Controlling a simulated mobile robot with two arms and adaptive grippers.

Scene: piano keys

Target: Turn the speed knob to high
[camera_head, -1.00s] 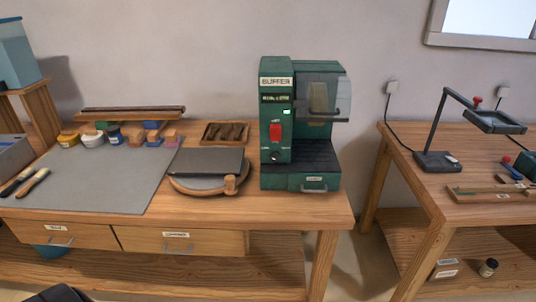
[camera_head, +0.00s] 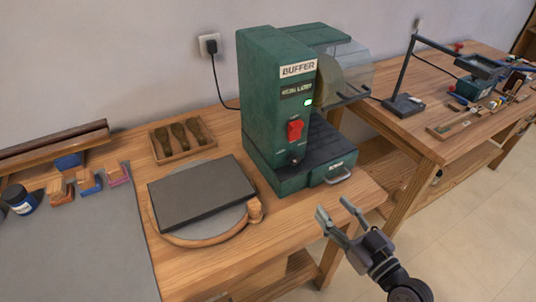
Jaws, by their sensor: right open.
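The green buffer machine (camera_head: 268,105) stands on the wooden bench, its front turned toward the right of the picture. Its small dark speed knob (camera_head: 294,160) sits low on the front panel, below the red switch (camera_head: 295,130). A small green light (camera_head: 308,102) glows above the switch. The knob's setting is too small to read. My right gripper (camera_head: 334,216) is open and empty, in front of the machine and lower right of the knob, apart from it. My left gripper is not in view.
A round wooden turntable with a dark slab (camera_head: 203,190) lies left of the machine. Behind it is a wooden tray (camera_head: 182,138) with several dark pieces. A drawer handle (camera_head: 338,177) sticks out at the machine's base. A second bench (camera_head: 420,140) stands to the right, beyond a gap.

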